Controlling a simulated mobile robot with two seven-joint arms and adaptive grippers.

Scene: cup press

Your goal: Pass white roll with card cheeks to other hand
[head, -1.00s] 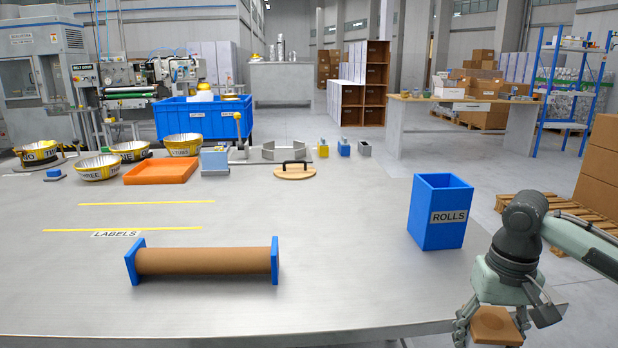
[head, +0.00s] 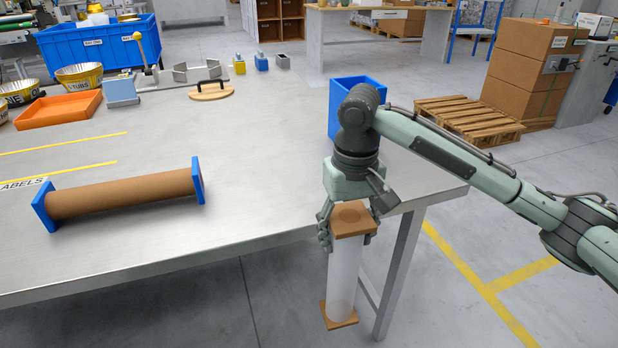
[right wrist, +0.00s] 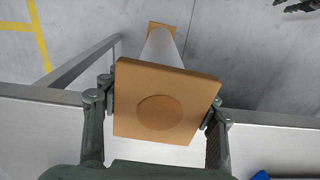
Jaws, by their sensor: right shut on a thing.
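The white roll with card cheeks (head: 342,278) hangs upright in the head view, with a square brown cheek at its top and another at its bottom. My right gripper (head: 345,232) is shut on it near the top cheek, in front of the table's front edge. In the right wrist view the top cheek (right wrist: 165,100) sits between the two fingers, and the white roll (right wrist: 160,47) runs away towards the floor. My left gripper is not in the head view; a dark piece at the top right of the right wrist view is too cut off to name.
A brown roll (head: 120,194) with blue end plates lies on the steel table (head: 250,150). A blue bin (head: 362,83) stands behind my right gripper. An orange tray (head: 60,110) and a round wooden lid (head: 211,91) lie farther back. The table's middle is clear.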

